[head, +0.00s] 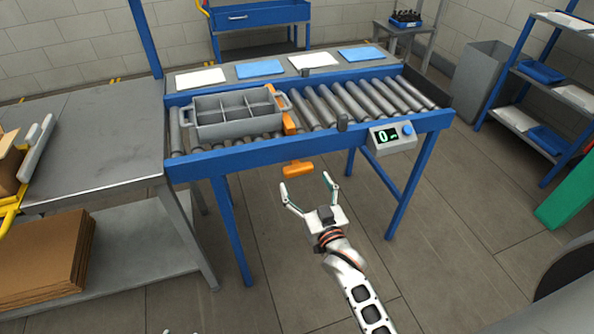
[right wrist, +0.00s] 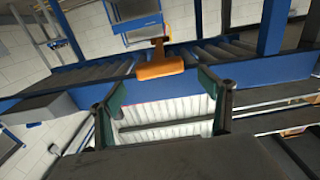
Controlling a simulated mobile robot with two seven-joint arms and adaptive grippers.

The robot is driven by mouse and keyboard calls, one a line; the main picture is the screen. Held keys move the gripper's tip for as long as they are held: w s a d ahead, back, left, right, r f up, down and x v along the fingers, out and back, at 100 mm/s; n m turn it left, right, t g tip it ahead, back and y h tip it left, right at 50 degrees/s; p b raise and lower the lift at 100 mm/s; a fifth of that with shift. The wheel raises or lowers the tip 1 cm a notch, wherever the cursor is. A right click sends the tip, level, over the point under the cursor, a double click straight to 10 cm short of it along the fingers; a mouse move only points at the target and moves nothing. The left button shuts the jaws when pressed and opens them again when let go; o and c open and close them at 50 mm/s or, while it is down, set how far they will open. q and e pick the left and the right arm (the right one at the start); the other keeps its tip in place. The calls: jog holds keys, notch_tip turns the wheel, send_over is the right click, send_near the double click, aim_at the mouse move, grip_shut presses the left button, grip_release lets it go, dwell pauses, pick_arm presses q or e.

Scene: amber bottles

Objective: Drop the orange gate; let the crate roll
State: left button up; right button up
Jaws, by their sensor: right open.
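The grey crate (head: 237,128) with several compartments sits on the left part of the roller conveyor (head: 345,100); its compartments look empty. The orange gate (head: 290,124) stands across the rollers just right of the crate. Its orange handle (head: 298,168) sticks out at the conveyor's front side, and it also shows in the right wrist view (right wrist: 160,68). My right gripper (head: 306,182) is open and empty, just in front of the handle. In the right wrist view its fingers (right wrist: 160,88) are spread on either side of the handle, apart from it.
A display box (head: 392,138) reading 0 hangs on the conveyor's front right. A steel bench (head: 95,130) adjoins on the left, with cardboard (head: 45,250) on its lower shelf. Several white and blue sheets lie behind the rollers. Rollers right of the gate are clear.

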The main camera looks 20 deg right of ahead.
aim_at(300, 173)
jog(key=w, duration=0.5)
jog(key=shift+w+b, duration=0.1)
jog(key=shift+b, duration=0.2)
jog(key=shift+w+a, duration=0.1)
jog(key=shift+w, duration=0.75)
